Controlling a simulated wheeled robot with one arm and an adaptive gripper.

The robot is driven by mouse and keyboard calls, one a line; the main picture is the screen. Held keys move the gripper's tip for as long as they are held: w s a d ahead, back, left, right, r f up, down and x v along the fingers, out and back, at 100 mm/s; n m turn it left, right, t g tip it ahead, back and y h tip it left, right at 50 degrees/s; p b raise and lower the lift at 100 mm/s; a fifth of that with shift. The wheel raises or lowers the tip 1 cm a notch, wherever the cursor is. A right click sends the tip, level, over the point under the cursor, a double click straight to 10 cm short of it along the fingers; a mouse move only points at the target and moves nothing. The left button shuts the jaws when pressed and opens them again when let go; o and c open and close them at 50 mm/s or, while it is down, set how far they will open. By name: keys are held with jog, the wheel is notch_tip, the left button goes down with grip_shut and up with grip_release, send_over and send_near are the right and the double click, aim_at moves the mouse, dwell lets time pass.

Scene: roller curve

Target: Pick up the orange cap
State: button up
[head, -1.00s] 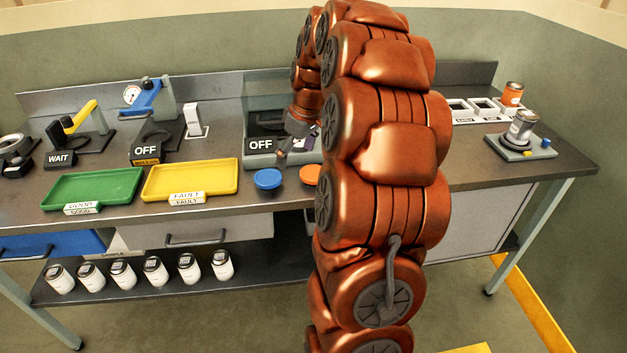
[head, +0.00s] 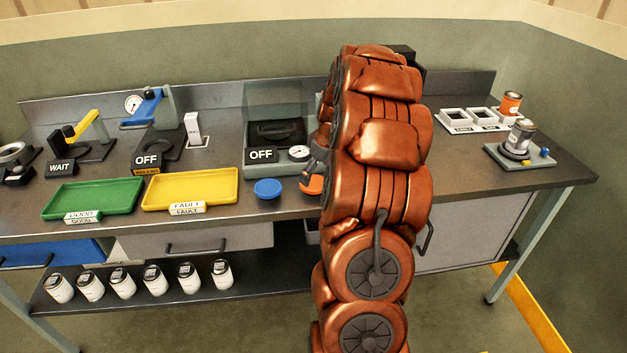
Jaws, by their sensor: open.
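The orange cap (head: 311,187) lies near the front edge of the bench, just right of the blue cap (head: 267,188). My arm hides part of its right side. My gripper (head: 314,173) is down at the orange cap, mostly hidden behind my arm. Only a bit of its dark, open fingers shows, right over or beside the cap. I cannot tell whether the fingers touch it.
The yellow fault tray (head: 190,188) and green good tray (head: 95,198) lie to the left. A tester with an OFF sign (head: 261,155) and gauge stands behind the caps. At right are a white rack (head: 452,120) and a grey fixture holding a can (head: 521,135).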

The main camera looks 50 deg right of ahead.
jog(key=shift+x, duration=1.3)
jog(key=c, duration=0.7)
jog(key=shift+r, duration=0.1)
jog(key=shift+r, duration=0.5)
jog(key=b+v, duration=0.2)
jog(key=shift+s+d+r, duration=0.2)
jog(key=shift+s+r, duration=0.05)
jog(key=shift+s, duration=0.05)
jog(key=s+d+b, duration=0.1)
jog(key=s+d, duration=0.1)
jog(key=s, duration=0.2)
jog(key=s+d+b, duration=0.1)
jog(key=s+d, duration=0.1)
jog(key=s, duration=0.2)
jog(key=s+d+r+b, duration=0.1)
jog(key=s, duration=0.3)
jog(key=shift+d+r+b, duration=0.1)
jog(key=shift+d+b, duration=0.3)
jog(key=shift+s+d+r, duration=0.15)
jog(key=shift+s+d, duration=0.15)
jog(key=shift+s, duration=0.4)
